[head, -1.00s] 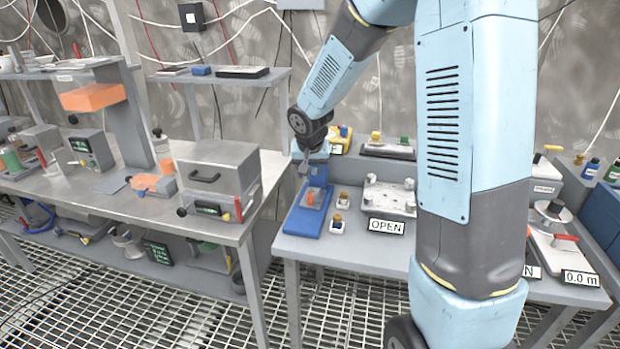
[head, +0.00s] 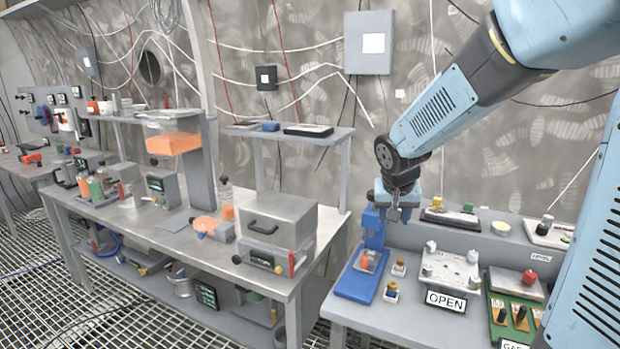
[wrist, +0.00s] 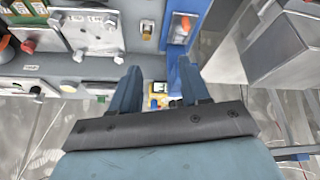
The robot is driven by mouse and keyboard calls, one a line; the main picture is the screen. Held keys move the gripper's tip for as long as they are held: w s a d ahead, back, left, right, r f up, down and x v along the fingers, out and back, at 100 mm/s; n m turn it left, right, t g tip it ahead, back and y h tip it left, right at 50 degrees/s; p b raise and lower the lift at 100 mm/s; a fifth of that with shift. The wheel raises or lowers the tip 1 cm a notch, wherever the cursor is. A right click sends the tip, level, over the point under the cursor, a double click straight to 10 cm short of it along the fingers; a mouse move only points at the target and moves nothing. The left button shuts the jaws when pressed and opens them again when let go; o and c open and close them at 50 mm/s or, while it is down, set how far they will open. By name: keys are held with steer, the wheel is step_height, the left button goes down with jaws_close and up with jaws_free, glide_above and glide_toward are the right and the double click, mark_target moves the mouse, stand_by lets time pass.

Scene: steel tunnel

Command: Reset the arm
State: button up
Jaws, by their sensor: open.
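My gripper (head: 398,213) is at the end of my light blue arm, pointing down above the back of the right-hand bench, close to a blue stand (head: 372,240). In the wrist view my gripper (wrist: 157,82) shows two blue fingers spread apart with nothing between them. Whether it touches the stand cannot be told from the head view.
The grey right bench (head: 345,308) holds a metal fixture plate (head: 450,270), an "OPEN" sign (head: 446,301) and a green board (head: 512,310). A steel box (head: 275,225) stands on the left table (head: 150,240). Grating floor (head: 60,290) lies in front.

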steer(key=s+d+r+n, duration=0.1)
steer(key=s+r, duration=0.3)
steer(key=s, duration=0.7)
steer(key=s+d+r+y, duration=0.1)
steer(key=s+r, duration=0.4)
steer(key=s, duration=0.7)
steer(key=shift+d+n+t+y, duration=0.3)
steer(key=shift+d+n+t, duration=0.1)
steer(key=shift+d, duration=0.05)
stand_by(0.4)
